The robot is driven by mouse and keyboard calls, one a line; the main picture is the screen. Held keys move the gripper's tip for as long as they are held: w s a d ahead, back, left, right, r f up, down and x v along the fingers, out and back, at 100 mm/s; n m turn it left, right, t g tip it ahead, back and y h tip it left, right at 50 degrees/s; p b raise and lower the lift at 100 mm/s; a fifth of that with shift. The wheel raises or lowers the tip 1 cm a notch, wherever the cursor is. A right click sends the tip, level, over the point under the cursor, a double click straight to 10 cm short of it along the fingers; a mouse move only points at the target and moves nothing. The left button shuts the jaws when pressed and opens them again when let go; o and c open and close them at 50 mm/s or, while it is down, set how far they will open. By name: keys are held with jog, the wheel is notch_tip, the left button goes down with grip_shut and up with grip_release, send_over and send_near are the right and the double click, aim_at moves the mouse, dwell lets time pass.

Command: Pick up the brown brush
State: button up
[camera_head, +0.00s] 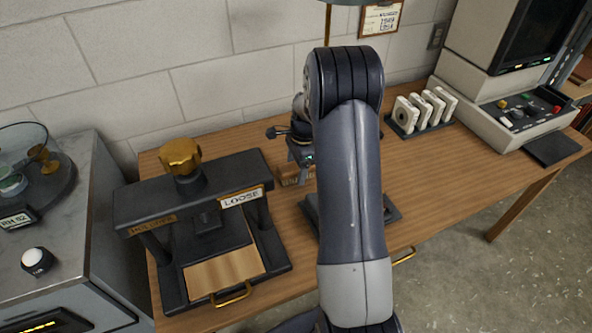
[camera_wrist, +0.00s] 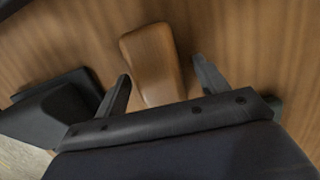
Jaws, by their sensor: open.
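The brown brush (camera_wrist: 152,58) shows in the wrist view as a smooth, rounded brown block on the wooden table. Its lower end is hidden behind my gripper's body. My gripper (camera_wrist: 162,69) is open, with one finger on each side of the brush and a gap visible on both sides. In the head view, my gripper (camera_head: 301,152) is low over the table behind my arm, and its fingertips are hard to make out. A small brown piece (camera_head: 290,177) just below it looks like the brush, partly hidden.
A black press (camera_head: 190,190) with a brass knob and a LOOSE label stands left of my gripper. A dark flat stand (camera_head: 393,208) lies partly behind my arm. A rack of white cartridges (camera_head: 425,108) and a console (camera_head: 490,115) stand at right. A wall is behind.

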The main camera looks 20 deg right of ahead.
aim_at(296, 165)
jog(key=shift+f, duration=0.3)
jog(key=shift+c, duration=0.3)
jog(key=c, duration=1)
notch_tip(296, 165, up, 10)
jog(key=shift+r, duration=0.1)
jog(key=shift+c, duration=0.2)
jog(key=o, duration=0.5)
jog(key=c, duration=0.4)
jog(key=shift+o, duration=0.2)
jog(key=shift+a, duration=0.1)
